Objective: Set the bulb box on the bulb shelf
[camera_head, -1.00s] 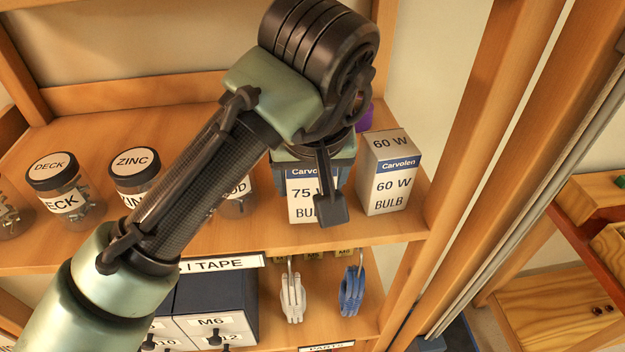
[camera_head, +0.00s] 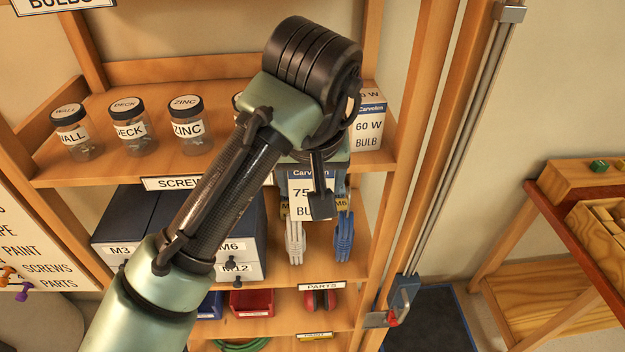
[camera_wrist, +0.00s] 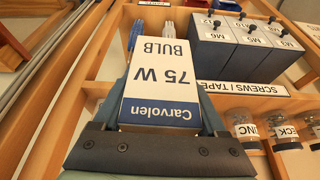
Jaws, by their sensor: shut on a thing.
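The 75 W bulb box (camera_head: 298,197), white with a blue Carvolen band, is held in my gripper (camera_head: 320,200). It hangs in front of the shelving, in line with the screws shelf's front edge and the hooks below it. In the wrist view the box (camera_wrist: 158,82) sits upside down between the jaws, its label facing the camera. A 60 W bulb box (camera_head: 367,132) stands upright on the screws shelf, partly behind my arm. The BULBS sign (camera_head: 62,4) is at the top left, cut by the picture edge; the surface of its shelf is out of view.
Jars labelled WALL (camera_head: 75,135), DECK (camera_head: 130,130) and ZINC (camera_head: 190,128) stand on the screws shelf (camera_head: 100,165). Drawers (camera_head: 125,225), hanging white and blue bundles (camera_head: 343,238) and a red bin (camera_head: 252,302) are lower. A tall upright (camera_head: 425,150) bounds the right side.

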